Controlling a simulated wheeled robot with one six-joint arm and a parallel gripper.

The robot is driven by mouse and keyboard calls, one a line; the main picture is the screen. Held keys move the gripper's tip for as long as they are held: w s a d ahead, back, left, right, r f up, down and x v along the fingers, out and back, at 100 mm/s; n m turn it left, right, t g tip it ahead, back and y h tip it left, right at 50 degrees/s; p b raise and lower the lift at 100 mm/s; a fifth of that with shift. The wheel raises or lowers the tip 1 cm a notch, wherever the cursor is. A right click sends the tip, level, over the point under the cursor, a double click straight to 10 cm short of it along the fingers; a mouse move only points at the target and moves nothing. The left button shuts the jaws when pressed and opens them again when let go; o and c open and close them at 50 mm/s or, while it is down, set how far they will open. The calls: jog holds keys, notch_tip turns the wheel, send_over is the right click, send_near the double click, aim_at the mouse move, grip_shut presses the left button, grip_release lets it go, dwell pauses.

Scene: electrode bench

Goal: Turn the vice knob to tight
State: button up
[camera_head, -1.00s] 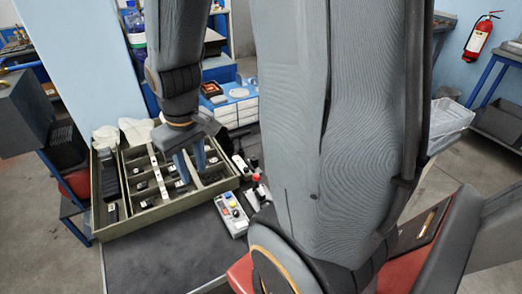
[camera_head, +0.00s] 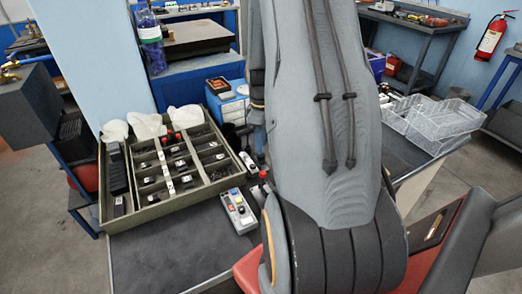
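My large grey arm fills the middle of the head view. My gripper is hidden behind it, so its fingers do not show. A small red knob (camera_head: 263,174) shows on the bench just left of my arm, partly covered by it. I cannot tell whether this is the vice knob, nor which way it is turned. No vice body can be made out; it may be hidden behind my arm.
A grey control box (camera_head: 238,208) with coloured buttons stands left of my arm. An olive divided tray (camera_head: 170,212) with small dark parts lies further left. Clear wire baskets (camera_head: 432,122) stand on the bench to the right. The front left bench top (camera_head: 165,258) is bare.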

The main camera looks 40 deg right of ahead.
aim_at(261, 156)
jog(key=shift+f+p, duration=0.35)
jog(key=shift+f, duration=1.75)
jog(key=c, duration=0.7)
